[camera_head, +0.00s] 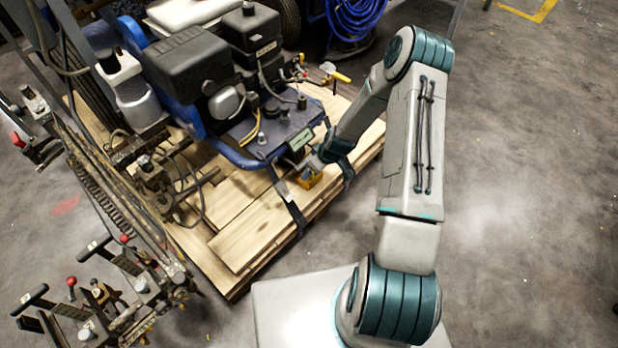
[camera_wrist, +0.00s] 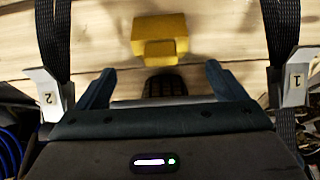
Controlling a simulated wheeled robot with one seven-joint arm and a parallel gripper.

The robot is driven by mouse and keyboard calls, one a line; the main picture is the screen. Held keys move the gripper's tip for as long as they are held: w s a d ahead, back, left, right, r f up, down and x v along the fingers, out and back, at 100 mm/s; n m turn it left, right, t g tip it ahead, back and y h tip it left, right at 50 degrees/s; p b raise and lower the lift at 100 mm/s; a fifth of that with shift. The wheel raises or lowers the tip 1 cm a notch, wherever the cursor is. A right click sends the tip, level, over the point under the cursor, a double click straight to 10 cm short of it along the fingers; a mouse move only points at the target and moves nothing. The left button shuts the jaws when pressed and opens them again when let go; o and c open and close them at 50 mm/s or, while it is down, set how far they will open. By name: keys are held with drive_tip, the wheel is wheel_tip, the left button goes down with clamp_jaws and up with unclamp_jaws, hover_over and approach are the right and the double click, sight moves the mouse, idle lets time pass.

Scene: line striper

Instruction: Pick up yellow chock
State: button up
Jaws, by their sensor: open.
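The yellow chock (camera_wrist: 160,32) lies on the wooden boards in the wrist view, just beyond my gripper's fingertips and roughly centred between them. My gripper (camera_wrist: 158,80) is open, with its two fingers spread apart and nothing between the tips. In the head view the chock (camera_head: 308,178) is a small yellow patch near the edge of the wooden pallet, partly hidden by my gripper (camera_head: 316,163). I cannot tell from the head view how far apart they are.
The blue line striper (camera_head: 205,85) stands on the wooden pallet (camera_head: 240,240) close to my gripper. Black straps (camera_wrist: 284,35) run over the boards on both sides. A coiled blue hose (camera_head: 352,15) is behind. Bare concrete floor (camera_head: 530,180) lies to the right.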

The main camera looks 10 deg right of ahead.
drive_tip(key=b+x, duration=0.2)
drive_tip(key=x, duration=0.3)
drive_tip(key=shift+s+f, duration=0.1)
drive_tip(key=c, duration=1.4)
drive_tip(key=shift+o, duration=0.2)
